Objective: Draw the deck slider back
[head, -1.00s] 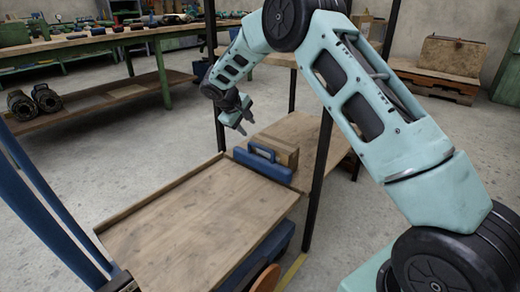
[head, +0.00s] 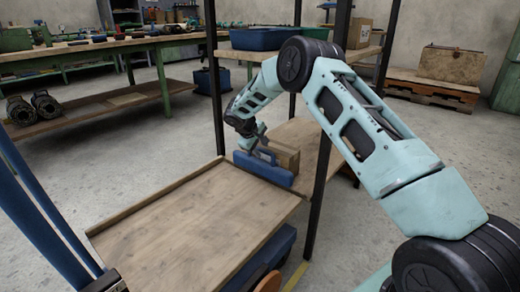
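The deck slider, a blue block with a raised handle (head: 264,170), stands across the far end of the wooden cart deck (head: 190,222). My gripper (head: 259,138) is at the handle's upper left, very near it or touching it. Its dark fingers are small and partly overlapped by the wrist, so I cannot tell whether they are open or shut, or whether they are around the handle. A brown cardboard box (head: 286,157) sits right behind the slider on the wooden shelf (head: 304,137).
Dark rack posts (head: 324,165) rise beside the deck's far right corner, close to my arm. A blue bin (head: 262,39) stands on the upper shelf. Blue cart handle bars (head: 45,225) are at the left. The deck surface is bare.

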